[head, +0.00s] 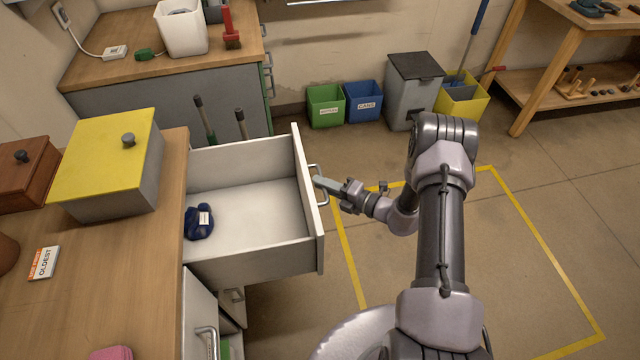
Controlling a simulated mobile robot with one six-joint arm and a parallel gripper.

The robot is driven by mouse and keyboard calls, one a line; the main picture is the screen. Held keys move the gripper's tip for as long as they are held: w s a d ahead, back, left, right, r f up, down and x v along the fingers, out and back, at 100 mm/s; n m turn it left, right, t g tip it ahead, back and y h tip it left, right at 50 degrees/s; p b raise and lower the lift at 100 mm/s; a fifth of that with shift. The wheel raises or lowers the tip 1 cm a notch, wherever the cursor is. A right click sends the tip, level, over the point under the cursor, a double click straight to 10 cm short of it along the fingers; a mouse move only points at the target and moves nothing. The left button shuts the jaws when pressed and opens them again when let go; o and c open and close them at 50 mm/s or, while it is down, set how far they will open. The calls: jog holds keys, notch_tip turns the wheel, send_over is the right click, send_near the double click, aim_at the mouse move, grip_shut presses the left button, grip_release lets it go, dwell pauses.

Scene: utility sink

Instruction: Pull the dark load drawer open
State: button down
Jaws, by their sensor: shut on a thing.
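A pale grey drawer (250,258) stands pulled far out from the wooden-topped counter in the head view. A dark blue bundle (200,224) with a small white tag lies inside it, near the counter side; the rest of the drawer floor is bare. The drawer front (308,190) faces right and carries a metal bow handle (325,196). My gripper (320,183) reaches in from the right and is shut on this handle. The fingertips are small in the view and partly overlap the handle.
The counter (110,285) holds a yellow-lidded box (110,160), a brown box (25,180) and an "OLDEST" card (43,263). Another handled front (205,325) is below. Green (325,105) and blue bins (363,101) stand by the wall. Open floor lies right of the drawer.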

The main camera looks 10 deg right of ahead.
jog(key=c, duration=1.5)
grip_release()
jog(key=shift+o, duration=0.2)
jog(key=p+v, duration=0.4)
jog(key=v, duration=1.3)
jog(key=shift+s, duration=0.2)
jog(key=shift+r, duration=0.1)
